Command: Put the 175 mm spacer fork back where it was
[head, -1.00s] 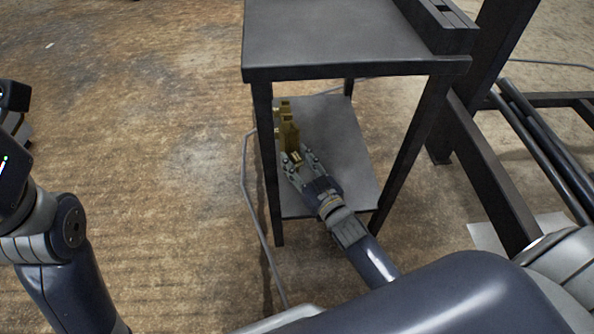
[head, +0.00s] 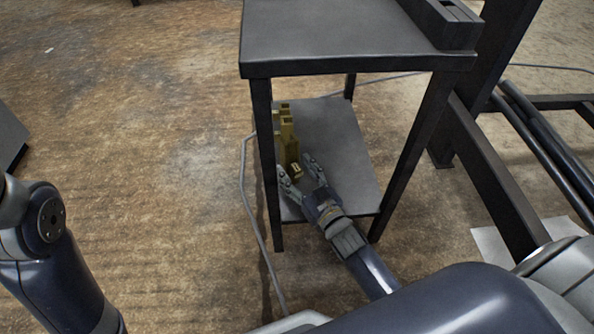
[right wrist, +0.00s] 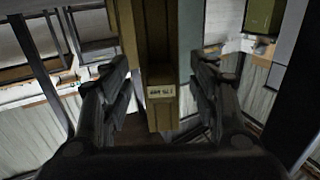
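Several brass-coloured spacer forks (head: 288,138) stand in a row on the lower shelf, at its left side by the front left leg. My right gripper (head: 301,170) is at the lower shelf, open, just in front of the nearest fork. In the right wrist view a brass fork (right wrist: 158,60) with a small pale label (right wrist: 161,92) stands between the spread fingers of my right gripper (right wrist: 160,88), with gaps on both sides. The label is too blurred to read. Of my left arm only links show at the left edge; its gripper is out of view.
A dark table (head: 330,35) stands above the lower shelf (head: 345,150), its legs close around my right arm. A dark slotted block (head: 447,22) sits on the tabletop's right. A cable (head: 246,190) runs along the floor. The shelf's right side is clear.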

